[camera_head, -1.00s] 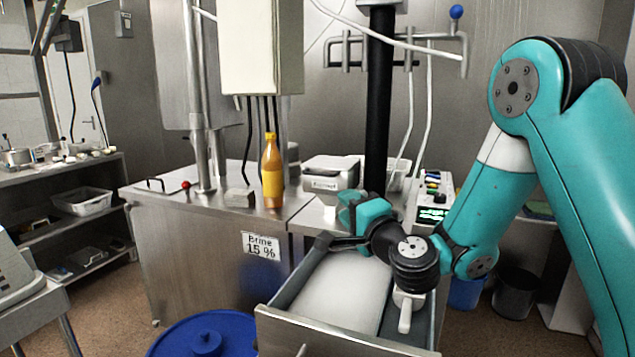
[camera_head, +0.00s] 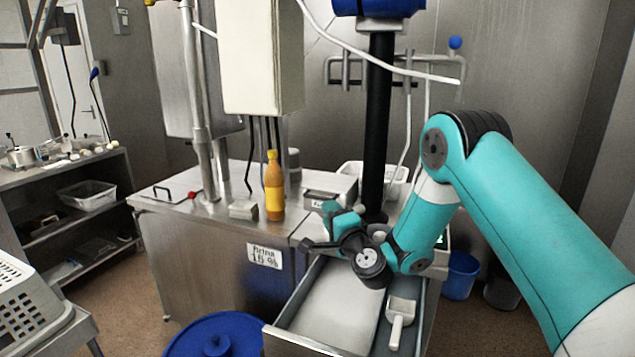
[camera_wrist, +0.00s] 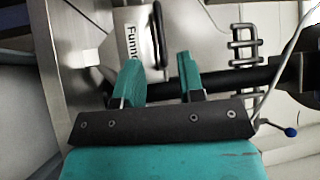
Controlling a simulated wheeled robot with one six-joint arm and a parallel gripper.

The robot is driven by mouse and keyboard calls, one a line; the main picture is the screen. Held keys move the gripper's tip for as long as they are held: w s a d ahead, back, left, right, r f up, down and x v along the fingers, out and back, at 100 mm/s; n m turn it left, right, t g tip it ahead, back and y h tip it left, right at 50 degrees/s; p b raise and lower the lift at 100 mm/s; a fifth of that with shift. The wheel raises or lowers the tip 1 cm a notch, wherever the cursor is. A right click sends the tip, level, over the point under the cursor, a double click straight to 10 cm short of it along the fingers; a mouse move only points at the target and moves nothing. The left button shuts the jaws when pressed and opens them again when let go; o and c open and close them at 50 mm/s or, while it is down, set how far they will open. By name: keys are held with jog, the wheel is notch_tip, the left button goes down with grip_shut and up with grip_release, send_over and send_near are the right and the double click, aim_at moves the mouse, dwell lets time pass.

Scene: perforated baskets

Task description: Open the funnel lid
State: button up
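The funnel box (camera_head: 337,187), pale with a partly readable "Funn..." label, stands on the metal counter behind the open drawer. It also shows in the wrist view (camera_wrist: 128,20), where a dark curved bar (camera_wrist: 158,30) stands beside the label. I cannot tell whether this bar belongs to the lid. My gripper (camera_head: 320,226) is just in front of the funnel box in the head view. In the wrist view its two teal fingers (camera_wrist: 159,72) are spread apart, with nothing clearly held between them. My gripper partly hides the front of the box, and contact cannot be told.
An open drawer (camera_head: 282,342) lies below my arm, with a white scoop (camera_head: 399,316) in it. An orange bottle (camera_head: 274,188) stands left of the funnel box. A blue barrel lid (camera_head: 190,340) is at the front.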

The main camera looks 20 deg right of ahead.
aim_at(318, 198)
jog(key=w+p, duration=0.2)
jog(key=p, duration=0.2)
jog(key=w+a+r+p, duration=0.1)
jog(key=w+p, duration=0.2)
jog(key=p, duration=0.2)
jog(key=w+p, duration=0.2)
jog(key=p, duration=0.2)
jog(key=shift+w+a+r+p, duration=0.15)
jog(key=shift+w+a+p, duration=0.05)
jog(key=shift+w+p, duration=0.2)
jog(key=shift+w, duration=0.1)
grip_shut()
